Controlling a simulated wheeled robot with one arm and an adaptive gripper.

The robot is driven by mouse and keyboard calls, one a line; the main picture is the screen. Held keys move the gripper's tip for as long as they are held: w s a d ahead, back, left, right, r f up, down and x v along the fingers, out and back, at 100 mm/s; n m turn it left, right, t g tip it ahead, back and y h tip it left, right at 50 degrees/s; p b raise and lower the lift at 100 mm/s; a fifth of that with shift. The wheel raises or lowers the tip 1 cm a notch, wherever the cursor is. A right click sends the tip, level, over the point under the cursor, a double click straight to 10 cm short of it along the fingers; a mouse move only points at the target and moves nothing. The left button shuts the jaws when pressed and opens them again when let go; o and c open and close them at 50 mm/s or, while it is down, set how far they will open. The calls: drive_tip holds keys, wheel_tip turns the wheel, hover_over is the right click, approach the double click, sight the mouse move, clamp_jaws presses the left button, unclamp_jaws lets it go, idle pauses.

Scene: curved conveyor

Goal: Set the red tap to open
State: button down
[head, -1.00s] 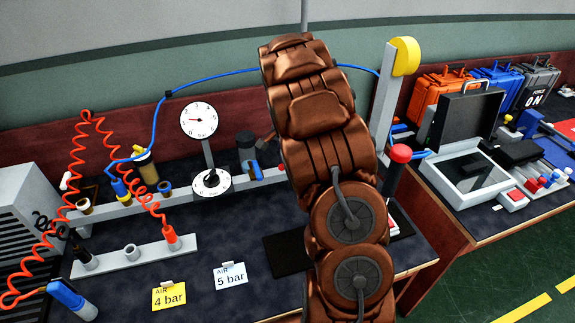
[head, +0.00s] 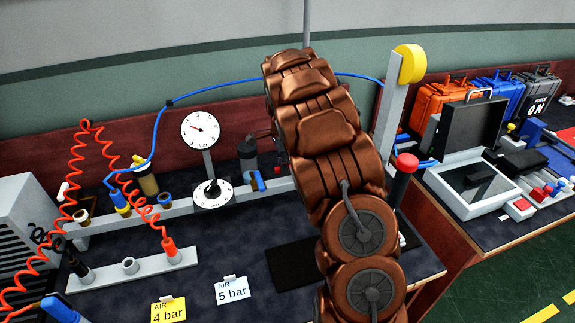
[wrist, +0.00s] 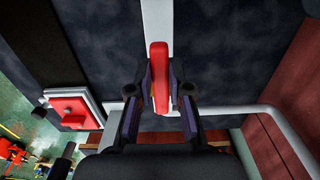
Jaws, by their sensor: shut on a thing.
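The red tap handle (wrist: 159,72) is in the middle of the wrist view, a long narrow red lever on the pale grey rail (wrist: 158,14). It lies nearly in line with the rail in the picture. My gripper (wrist: 159,90) has its two dark fingers closed on either side of the handle's near part. In the head view my copper-coloured arm hides the tap and my gripper. The grey rail (head: 140,212) carries other fittings to the left of the arm.
A round gauge (head: 200,129) and a dial knob (head: 213,194) stand left of my arm. A post with a yellow knob (head: 411,63) and a red-topped post (head: 406,161) stand close on its right. A red coiled hose (head: 75,190) hangs at left.

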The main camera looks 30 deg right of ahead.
idle(0.3)
drive_tip(key=c, duration=1.1)
unclamp_jaws()
wheel_tip(320, 180, up, 12)
